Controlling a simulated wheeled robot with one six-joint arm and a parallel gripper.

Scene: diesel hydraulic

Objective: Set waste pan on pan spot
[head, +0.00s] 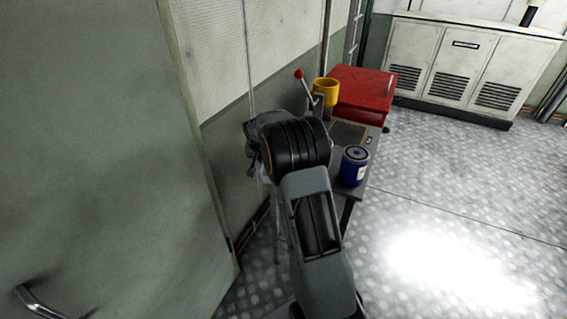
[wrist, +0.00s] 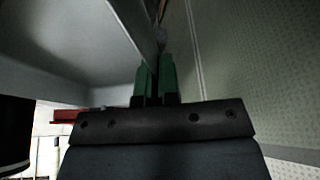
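I cannot pick out the waste pan for certain in either view. A dark square patch (head: 348,133) lies on top of the small grey bench (head: 352,192); I cannot tell whether it is the pan spot. My gripper (wrist: 155,80) shows two green fingers with a narrow gap in the wrist view. A pale grey panel (wrist: 65,45) slants down to the left finger; I cannot tell whether it is held, or what it belongs to. In the head view my arm hides the gripper and the left part of the bench.
A blue canister (head: 354,168) stands at the bench's right front edge. A yellow cup-like thing (head: 326,92) and a red-knobbed lever (head: 299,74) are at the back, beside a red box (head: 362,92). A wall (head: 222,60) runs close on the left. The floor (head: 450,190) at right is clear.

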